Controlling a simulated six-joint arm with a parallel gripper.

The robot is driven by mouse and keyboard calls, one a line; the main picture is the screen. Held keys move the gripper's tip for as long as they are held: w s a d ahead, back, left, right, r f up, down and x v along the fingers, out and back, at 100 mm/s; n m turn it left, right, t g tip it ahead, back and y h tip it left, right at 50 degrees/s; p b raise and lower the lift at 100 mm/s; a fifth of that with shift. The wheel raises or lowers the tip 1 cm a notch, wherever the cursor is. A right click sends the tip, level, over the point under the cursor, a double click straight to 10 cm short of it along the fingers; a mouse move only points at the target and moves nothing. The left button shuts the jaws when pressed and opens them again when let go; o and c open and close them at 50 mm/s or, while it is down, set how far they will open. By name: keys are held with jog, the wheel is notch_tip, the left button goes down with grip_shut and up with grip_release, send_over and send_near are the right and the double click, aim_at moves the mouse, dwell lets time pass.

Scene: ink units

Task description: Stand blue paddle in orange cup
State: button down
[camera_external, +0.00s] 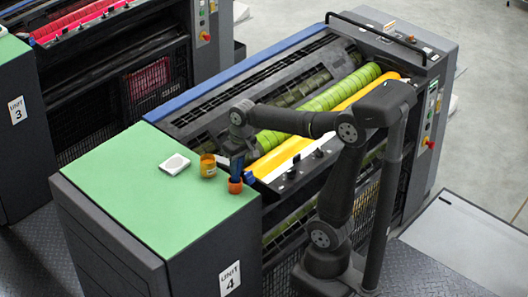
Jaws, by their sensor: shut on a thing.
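The orange cup (235,186) stands near the right edge of the green top. The blue paddle (236,168) is upright right above the cup, and its lower end meets or overlaps the cup's rim in this view. I cannot tell how deep it sits inside. My gripper (235,152) is above the cup, pointing down and shut on the paddle's upper part. The fingers are small and dark here, so the exact grasp is hard to see.
An amber jar (208,166) stands close to the left of the cup. A white square item (174,164) lies further left on the green top (130,195). The press with yellow and green rollers (325,105) lies to the right. The front of the green top is clear.

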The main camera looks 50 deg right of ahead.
jog(key=shift+f, duration=0.1)
jog(key=c, duration=1.2)
grip_release()
notch_tip(320, 180, up, 17)
jog(key=s+d, duration=0.1)
jog(key=shift+s, duration=0.4)
jog(key=f, duration=0.5)
jog(key=w+f, duration=0.1)
jog(key=f, duration=0.5)
jog(key=a+f, duration=0.1)
jog(key=f, duration=0.5)
jog(key=shift+w+f, duration=0.1)
jog(key=shift+w, duration=0.3)
jog(key=shift+r, duration=0.7)
